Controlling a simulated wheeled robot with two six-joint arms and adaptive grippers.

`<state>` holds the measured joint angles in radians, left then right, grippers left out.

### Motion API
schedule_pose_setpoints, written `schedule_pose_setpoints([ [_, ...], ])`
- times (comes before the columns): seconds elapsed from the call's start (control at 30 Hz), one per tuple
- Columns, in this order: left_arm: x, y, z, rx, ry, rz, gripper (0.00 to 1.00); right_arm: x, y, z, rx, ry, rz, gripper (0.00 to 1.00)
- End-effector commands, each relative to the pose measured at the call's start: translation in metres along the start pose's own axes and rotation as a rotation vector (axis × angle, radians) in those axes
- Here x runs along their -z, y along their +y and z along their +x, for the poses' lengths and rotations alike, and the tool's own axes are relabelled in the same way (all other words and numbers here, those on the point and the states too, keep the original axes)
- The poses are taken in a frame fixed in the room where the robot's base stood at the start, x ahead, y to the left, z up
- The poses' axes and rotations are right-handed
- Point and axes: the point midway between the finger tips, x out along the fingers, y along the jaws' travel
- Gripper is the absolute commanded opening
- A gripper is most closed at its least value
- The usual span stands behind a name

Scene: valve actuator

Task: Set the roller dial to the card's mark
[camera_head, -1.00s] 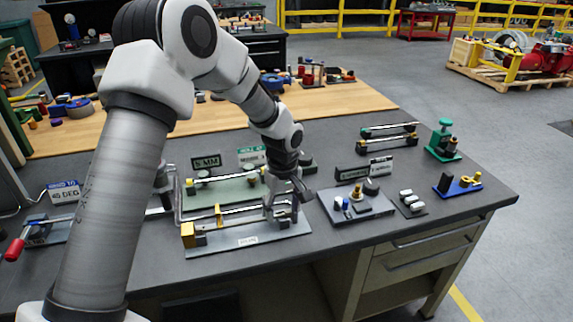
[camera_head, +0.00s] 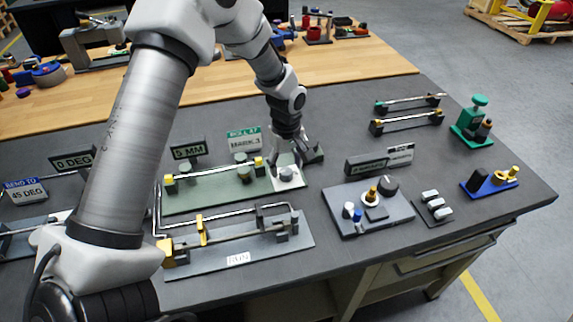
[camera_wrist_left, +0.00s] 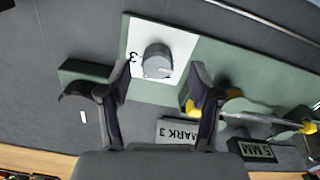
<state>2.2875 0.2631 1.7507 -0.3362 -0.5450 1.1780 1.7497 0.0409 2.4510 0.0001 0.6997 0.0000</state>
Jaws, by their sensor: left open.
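The roller dial is a round grey knob (camera_head: 288,173) on a white plate at the right end of the green roller fixture (camera_head: 215,192). In the left wrist view the knob (camera_wrist_left: 157,60) shows from above, with a "3" printed on the plate to its left; its exact pointing is unclear. The card (camera_head: 244,139) behind the fixture reads "ROLL AT MARK 3", and it also shows in the left wrist view (camera_wrist_left: 180,132). My left gripper (camera_head: 287,158) is open, just above the dial, its fingers (camera_wrist_left: 161,78) spread on either side and apart from the knob. My right gripper is not visible.
A "5 MM" sign (camera_head: 188,150) stands behind the fixture. A grey bending fixture (camera_head: 240,245) with a bent rod lies in front. A knob panel (camera_head: 367,208) sits farther right.

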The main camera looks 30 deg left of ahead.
Motion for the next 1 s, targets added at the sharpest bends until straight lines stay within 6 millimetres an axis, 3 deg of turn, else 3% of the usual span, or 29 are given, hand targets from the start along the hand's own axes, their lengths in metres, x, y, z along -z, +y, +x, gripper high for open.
schedule_pose_setpoints([
  [0.17,0.0,0.0,0.021,0.001,0.0,0.0,0.64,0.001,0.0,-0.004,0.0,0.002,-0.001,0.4],
  [0.4,0.0,0.0,0.024,-0.001,0.0,0.0,0.64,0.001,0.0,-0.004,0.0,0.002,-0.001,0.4],
  [0.57,0.0,0.0,0.024,0.0,0.0,0.0,0.07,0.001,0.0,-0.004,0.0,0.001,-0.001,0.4],
  [1.0,0.0,-0.001,0.024,0.002,-0.001,0.038,0.04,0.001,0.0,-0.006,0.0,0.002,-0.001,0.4],
])
